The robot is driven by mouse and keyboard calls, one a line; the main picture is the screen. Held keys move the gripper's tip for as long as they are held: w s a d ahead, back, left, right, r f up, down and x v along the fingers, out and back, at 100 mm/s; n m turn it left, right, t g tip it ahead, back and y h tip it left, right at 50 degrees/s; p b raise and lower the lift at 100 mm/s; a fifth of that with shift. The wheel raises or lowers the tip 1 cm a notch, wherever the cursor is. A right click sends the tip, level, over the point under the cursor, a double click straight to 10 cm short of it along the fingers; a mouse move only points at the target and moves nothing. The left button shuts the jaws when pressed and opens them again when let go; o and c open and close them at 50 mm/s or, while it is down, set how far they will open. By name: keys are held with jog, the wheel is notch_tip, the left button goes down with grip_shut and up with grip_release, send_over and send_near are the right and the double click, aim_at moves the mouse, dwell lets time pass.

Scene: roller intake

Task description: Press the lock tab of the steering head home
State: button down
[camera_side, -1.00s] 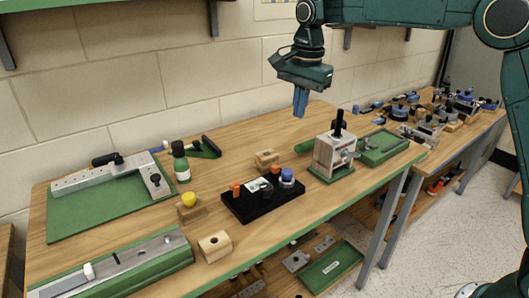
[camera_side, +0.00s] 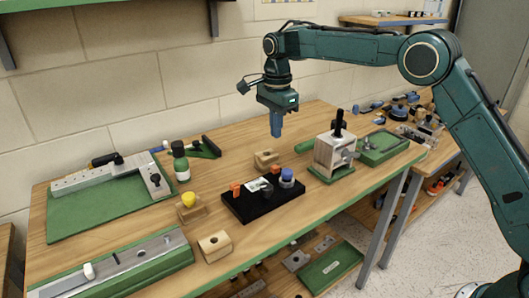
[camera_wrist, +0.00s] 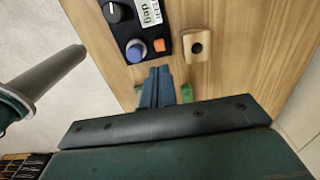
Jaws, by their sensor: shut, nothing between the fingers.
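My gripper (camera_side: 276,134) is shut and empty, with its blue fingers pointing down above the table's back half. In the wrist view its fingertips (camera_wrist: 158,72) show near the black control box. I cannot tell for sure which fixture is the steering head. A pale block (camera_side: 330,156) with an upright black handle stands on a green base, to the right of and below my gripper in the side view. A metal bar (camera_side: 75,184) with a black lever lies on a green plate at the left. No lock tab can be made out clearly.
A black control box (camera_side: 248,206) with orange and blue buttons sits mid-table. Near it are a drilled wooden block (camera_side: 266,160), another wooden block (camera_side: 215,247) and a yellow knob (camera_side: 189,199). A green tray (camera_side: 382,150) lies right.

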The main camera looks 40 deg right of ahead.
send_over(275, 166)
jog(key=shift+f, duration=2.65)
jog(key=shift+f, duration=2.5)
jog(key=shift+r, duration=3.55)
jog(key=shift+s+r, duration=0.1)
